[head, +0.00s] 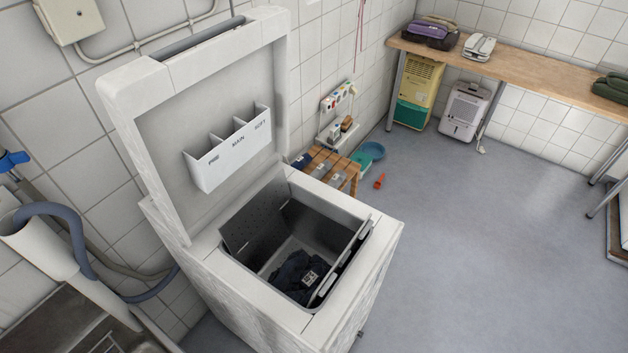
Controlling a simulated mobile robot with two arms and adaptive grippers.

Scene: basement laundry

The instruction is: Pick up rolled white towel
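No other white towel shows in the head view. Neither of my grippers is in view.
A top-loading washer (370,262) stands open in front, dark cloth (296,272) inside its drum. A purple-and-dark item (432,32) and green cloth (612,88) lie on the wooden bench (540,76). A low slatted stool (347,168) stands behind the washer. The grey floor (490,240) at right is clear.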

